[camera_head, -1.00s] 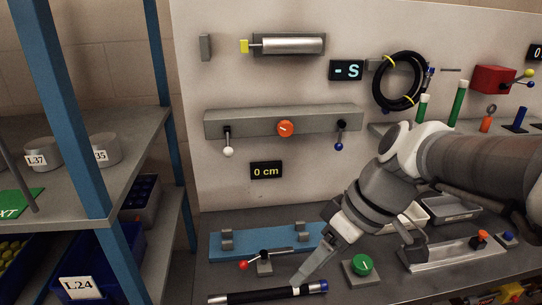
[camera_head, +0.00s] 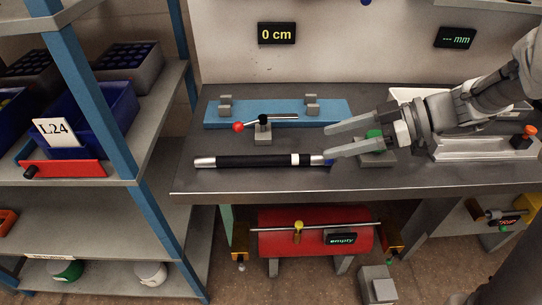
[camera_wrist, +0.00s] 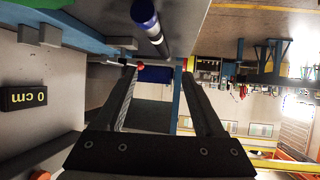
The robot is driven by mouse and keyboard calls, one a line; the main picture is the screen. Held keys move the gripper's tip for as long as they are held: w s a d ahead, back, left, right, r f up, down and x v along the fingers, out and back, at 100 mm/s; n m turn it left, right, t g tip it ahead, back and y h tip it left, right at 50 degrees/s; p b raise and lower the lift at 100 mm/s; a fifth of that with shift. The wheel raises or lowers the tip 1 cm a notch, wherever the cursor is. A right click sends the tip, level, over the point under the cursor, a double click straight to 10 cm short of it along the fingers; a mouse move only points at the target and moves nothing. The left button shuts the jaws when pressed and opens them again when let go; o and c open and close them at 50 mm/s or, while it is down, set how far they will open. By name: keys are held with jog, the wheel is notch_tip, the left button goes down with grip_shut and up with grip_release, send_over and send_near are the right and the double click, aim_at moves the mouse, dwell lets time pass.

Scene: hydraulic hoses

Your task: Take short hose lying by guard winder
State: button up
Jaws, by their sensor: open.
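The short hose (camera_head: 250,161) lies flat along the front of the grey bench, black with a silver left end, a white band and a blue right end. In front of the blue plate with two grey blocks (camera_head: 270,113) stands a lever with a red ball (camera_head: 238,126); I cannot tell which part is the guard winder. My gripper (camera_head: 328,141) is open and empty, pointing left at the hose's right end. One fingertip overlaps the blue end in the picture; contact is unclear. In the wrist view the hose (camera_wrist: 151,28) shows above the open fingers (camera_wrist: 158,72).
A green button (camera_head: 374,135) on a grey box stands behind my gripper. Shelves with a blue bin (camera_head: 100,105) stand at the left. A red cylinder (camera_head: 315,235) sits under the bench.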

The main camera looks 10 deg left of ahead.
aim_at(270, 157)
jog(key=b+x, duration=0.2)
jog(key=x, duration=1.2)
jog(key=shift+s+a+f, duration=0.15)
jog(key=shift+a+f, duration=0.05)
jog(key=shift+a, duration=0.1)
jog(key=shift+c, duration=0.2)
grip_shut()
